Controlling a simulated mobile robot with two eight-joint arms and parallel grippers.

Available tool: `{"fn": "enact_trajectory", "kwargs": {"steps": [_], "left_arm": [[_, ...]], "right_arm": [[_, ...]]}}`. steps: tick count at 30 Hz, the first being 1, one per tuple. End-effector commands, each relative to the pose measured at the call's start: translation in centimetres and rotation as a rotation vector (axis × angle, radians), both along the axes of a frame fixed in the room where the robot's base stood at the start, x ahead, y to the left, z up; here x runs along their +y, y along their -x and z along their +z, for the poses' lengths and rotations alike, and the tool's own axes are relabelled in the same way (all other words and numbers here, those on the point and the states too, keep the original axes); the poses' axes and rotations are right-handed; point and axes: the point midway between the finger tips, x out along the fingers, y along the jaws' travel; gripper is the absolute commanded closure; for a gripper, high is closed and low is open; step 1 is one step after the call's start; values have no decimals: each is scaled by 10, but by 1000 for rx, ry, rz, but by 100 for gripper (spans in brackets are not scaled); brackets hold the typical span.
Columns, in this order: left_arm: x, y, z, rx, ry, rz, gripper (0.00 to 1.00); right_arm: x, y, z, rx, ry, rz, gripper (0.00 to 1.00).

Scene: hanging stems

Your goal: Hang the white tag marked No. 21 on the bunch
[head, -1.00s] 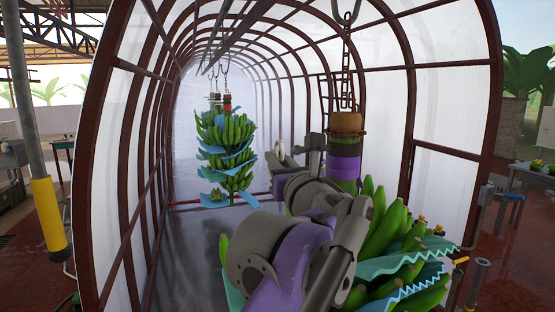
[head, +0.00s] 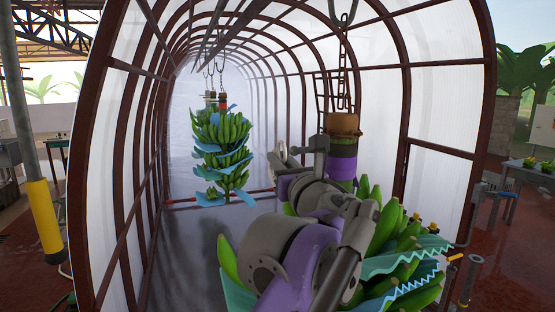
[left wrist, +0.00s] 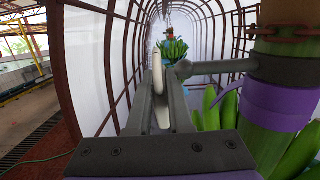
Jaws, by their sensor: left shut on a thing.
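The near banana bunch (head: 395,245) hangs by a thick stem with purple bands (head: 342,168) and a brown top, on a chain. Its lower part is partly hidden behind my left arm. My left gripper (head: 284,158) is just left of the stem's banded part. In the left wrist view its fingers (left wrist: 161,92) are shut on a white tag (left wrist: 157,76), seen nearly edge-on; no marking is readable. The banded stem (left wrist: 285,105) stands to the right there, apart from the tag. A grey rod with a round end lies between them. My right gripper is not in view.
A second bunch (head: 219,150) with blue sheets hangs farther back in the arched tunnel. Teal wavy sheets (head: 405,262) stick out among the near bunch's fruit. Tunnel ribs (head: 400,110) stand on both sides. The floor left of my arm is clear.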

Motion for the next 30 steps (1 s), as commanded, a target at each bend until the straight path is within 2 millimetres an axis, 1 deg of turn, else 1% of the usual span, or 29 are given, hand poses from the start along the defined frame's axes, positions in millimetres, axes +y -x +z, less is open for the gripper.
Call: {"fn": "enact_trajectory", "kwargs": {"steps": [1,11,30], "left_arm": [[-3,0,2,-2,-3,-7,100],[-4,0,2,-3,-3,-10,100],[-11,-2,4,-6,-6,-12,100]], "right_arm": [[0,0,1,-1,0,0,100],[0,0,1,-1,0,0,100],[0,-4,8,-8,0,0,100]]}}
